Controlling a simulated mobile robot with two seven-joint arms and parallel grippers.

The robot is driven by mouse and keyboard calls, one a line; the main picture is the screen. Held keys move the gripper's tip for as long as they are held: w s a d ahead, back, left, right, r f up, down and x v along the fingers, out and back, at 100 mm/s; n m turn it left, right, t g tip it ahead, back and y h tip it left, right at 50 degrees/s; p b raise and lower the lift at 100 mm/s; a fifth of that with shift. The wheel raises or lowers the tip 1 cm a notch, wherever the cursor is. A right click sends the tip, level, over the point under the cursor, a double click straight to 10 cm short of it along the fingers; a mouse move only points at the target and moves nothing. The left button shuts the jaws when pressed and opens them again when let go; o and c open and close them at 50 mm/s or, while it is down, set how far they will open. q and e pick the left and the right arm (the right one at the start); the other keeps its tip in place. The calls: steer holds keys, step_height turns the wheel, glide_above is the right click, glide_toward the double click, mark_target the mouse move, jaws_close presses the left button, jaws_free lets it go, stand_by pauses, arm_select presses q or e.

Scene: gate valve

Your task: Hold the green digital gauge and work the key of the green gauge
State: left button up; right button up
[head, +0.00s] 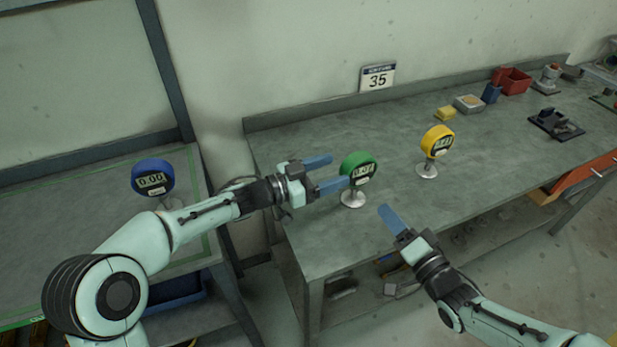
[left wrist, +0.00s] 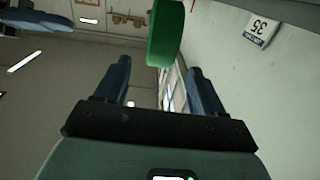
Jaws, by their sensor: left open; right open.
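The green digital gauge (head: 358,169) stands upright on a round metal foot on the workbench, its display facing me. My left gripper (head: 328,174) is open just left of the gauge, its blue fingers pointing towards it. The nearer finger overlaps the gauge's left edge in the head view; I cannot tell whether it touches. In the left wrist view the green gauge (left wrist: 166,34) shows edge-on, beyond and between the open fingertips. My right gripper (head: 390,220) is open and empty in front of the bench edge, right of the gauge. The key on the gauge face is too small to make out.
A yellow gauge (head: 437,142) stands right of the green one, and a blue gauge (head: 153,178) stands on the left table. A red bin (head: 511,80), a blue box (head: 491,93) and a black fixture (head: 556,124) are farther right. The bench (head: 300,150) is clear behind the green gauge.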

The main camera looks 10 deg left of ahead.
mark_target(346, 166)
arm_select(q)
steer(key=x, duration=0.6)
steer(key=shift+w+d, duration=0.1)
steer(key=shift+w, duration=0.05)
jaws_close()
arm_select(e)
jaws_close()
stand_by(1.4)
